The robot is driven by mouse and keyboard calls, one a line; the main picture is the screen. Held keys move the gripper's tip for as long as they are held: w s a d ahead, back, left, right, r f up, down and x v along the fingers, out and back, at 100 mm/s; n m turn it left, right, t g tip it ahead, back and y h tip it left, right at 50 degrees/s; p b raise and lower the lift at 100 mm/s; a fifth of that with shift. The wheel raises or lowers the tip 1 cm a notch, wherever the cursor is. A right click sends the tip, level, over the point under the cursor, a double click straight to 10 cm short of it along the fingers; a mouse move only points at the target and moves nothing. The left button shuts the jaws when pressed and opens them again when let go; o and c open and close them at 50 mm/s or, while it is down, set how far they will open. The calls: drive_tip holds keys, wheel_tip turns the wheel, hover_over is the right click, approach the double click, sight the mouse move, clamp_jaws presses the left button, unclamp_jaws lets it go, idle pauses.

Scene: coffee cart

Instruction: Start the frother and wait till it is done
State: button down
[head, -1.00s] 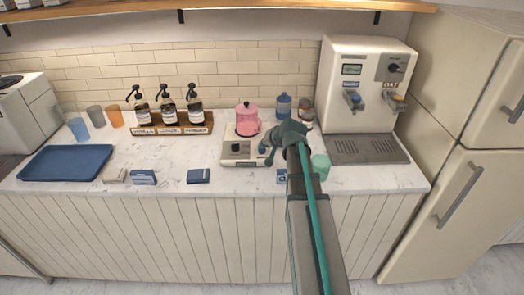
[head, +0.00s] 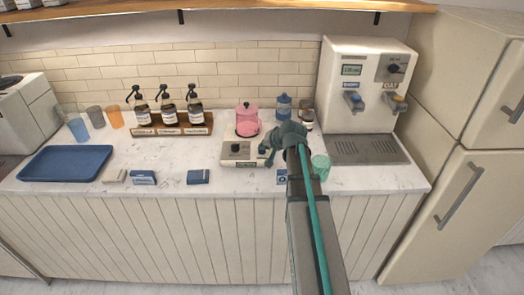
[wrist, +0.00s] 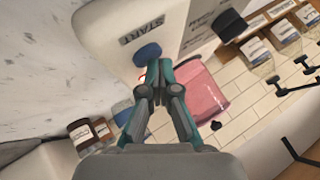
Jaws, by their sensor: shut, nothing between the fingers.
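In the wrist view, the base (wrist: 172,35) carries a START label and a round blue button (wrist: 147,54); the pink jug (wrist: 203,92) lies beyond the fingers. My gripper (head: 266,157) is shut and empty, at the right end of the base. In the wrist view, my fingertips (wrist: 158,66) are right at the blue button and cover part of it. I cannot tell whether they press it. A small orange-red patch shows beside the fingertips.
A dispenser (head: 368,85) stands right of the frother, with a green cup (head: 321,166) in front. Jars (head: 284,106) stand behind my gripper. A pump-bottle rack (head: 172,129) and a blue tray (head: 66,163) are to the left. Small boxes (head: 198,177) lie along the front.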

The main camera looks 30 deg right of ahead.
drive_tip(key=shift+r+p, duration=0.35)
drive_tip(key=shift+r, duration=0.5)
drive_tip(key=shift+r+p, duration=1.4)
drive_tip(key=shift+r, duration=1.1)
drive_tip(key=shift+a+f, duration=0.1)
